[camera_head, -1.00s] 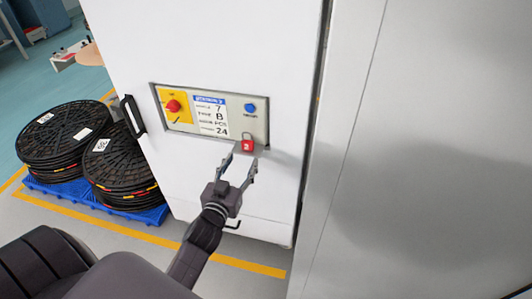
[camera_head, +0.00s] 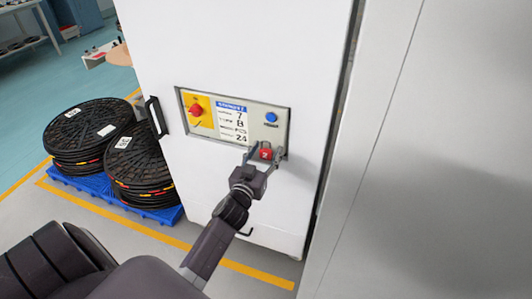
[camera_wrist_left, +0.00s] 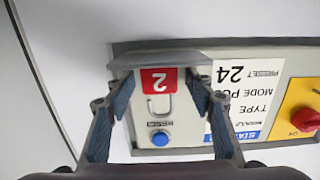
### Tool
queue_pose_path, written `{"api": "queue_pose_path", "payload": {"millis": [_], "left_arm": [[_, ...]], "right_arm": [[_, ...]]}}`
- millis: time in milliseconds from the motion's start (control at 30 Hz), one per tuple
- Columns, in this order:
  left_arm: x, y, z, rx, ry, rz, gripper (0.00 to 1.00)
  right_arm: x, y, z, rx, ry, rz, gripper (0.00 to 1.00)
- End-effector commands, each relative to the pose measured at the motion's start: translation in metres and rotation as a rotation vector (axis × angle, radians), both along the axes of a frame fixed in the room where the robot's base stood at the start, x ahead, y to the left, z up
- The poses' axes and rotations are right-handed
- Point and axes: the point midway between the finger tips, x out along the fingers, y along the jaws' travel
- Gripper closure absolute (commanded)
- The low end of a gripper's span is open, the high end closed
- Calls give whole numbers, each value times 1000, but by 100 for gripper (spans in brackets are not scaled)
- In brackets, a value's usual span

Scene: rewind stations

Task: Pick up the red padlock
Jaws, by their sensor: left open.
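The red padlock (camera_head: 265,151) marked "2" is at the lower right edge of the control panel on the white cabinet. My left gripper (camera_head: 266,153) is open, with one finger on either side of the padlock. In the left wrist view, the padlock (camera_wrist_left: 158,80) appears upside down between the spread fingers (camera_wrist_left: 165,100), its shackle showing against the panel. Neither finger is seen pressing on it. My right gripper is not in view.
The panel (camera_head: 283,133) carries a red knob (camera_head: 196,111) on yellow and a blue button (camera_head: 271,117). The cabinet has a black handle (camera_head: 156,117). Black reels (camera_head: 88,130) stand on blue pallets (camera_head: 150,212) at left. A grey wall (camera_head: 440,150) stands close at right.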

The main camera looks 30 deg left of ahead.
Motion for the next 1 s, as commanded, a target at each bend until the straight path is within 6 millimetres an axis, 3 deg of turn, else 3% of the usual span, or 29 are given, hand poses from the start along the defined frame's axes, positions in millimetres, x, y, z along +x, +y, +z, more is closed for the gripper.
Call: {"api": "queue_pose_path", "payload": {"millis": [133,533,1000], "left_arm": [[0,0,0,0,0,0,53],[0,0,0,0,-1,0,97],[5,1,11,1,-3,-3,98]], "right_arm": [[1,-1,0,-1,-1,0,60],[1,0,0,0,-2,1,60],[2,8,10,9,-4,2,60]]}}
